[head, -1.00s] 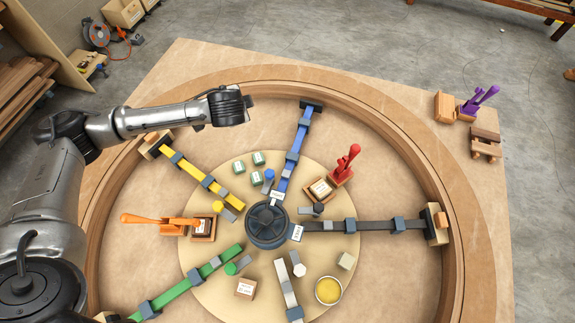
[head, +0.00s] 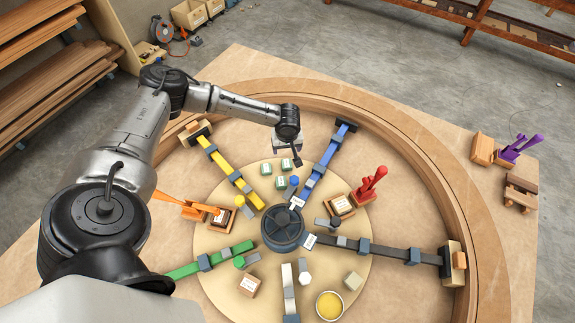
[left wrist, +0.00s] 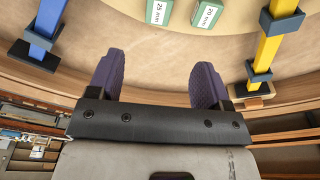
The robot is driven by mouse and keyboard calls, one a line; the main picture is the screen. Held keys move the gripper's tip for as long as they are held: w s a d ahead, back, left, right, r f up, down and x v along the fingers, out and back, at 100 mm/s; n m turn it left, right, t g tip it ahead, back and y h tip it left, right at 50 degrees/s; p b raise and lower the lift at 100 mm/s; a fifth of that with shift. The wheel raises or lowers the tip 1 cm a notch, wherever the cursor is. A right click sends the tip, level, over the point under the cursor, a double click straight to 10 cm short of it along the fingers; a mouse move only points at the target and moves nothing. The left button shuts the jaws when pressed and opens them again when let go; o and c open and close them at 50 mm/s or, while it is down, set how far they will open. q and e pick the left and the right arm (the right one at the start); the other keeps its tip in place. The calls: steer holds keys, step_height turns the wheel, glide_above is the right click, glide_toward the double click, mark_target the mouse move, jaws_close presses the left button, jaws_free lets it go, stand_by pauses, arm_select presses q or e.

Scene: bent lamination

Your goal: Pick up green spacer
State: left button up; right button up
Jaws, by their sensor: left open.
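Several small green spacers with white labels lie on the round tan board. In the head view one is at the back left (head: 266,168), one at the back right (head: 286,164) and one nearer the hub (head: 281,182). In the left wrist view, a spacer labelled 25 mm (left wrist: 160,11) and one labelled 20 mm (left wrist: 207,15) show at the top edge. My left gripper (left wrist: 156,72) is open and empty, with its two dark purple fingers apart from the spacers. In the head view it hangs just behind the spacers. My right gripper is not in view.
A dark hub (head: 283,228) stands mid-board with coloured arms around it. The yellow arm (head: 222,163) and blue arm (head: 327,158) flank the spacers. Red (head: 371,184) and orange (head: 181,203) clamps stand nearby. A curved wooden rim (head: 400,133) encloses the area.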

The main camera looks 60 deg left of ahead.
arm_select(q)
glide_above(287, 163)
steer(key=d, duration=0.1)
steer(key=f, duration=0.8)
steer(key=shift+s+b, duration=0.35)
steer(key=shift+b, duration=0.05)
steer(key=shift+w+a+f+b, duration=0.15)
steer(key=shift+a+f+b, duration=0.05)
steer(key=shift+f, duration=1.1)
steer(key=shift+w+a+f+b, duration=0.1)
steer(key=shift+a+f+b, duration=0.1)
steer(key=shift+f, duration=1.1)
steer(key=shift+c, duration=0.4)
steer(key=c, duration=0.9)
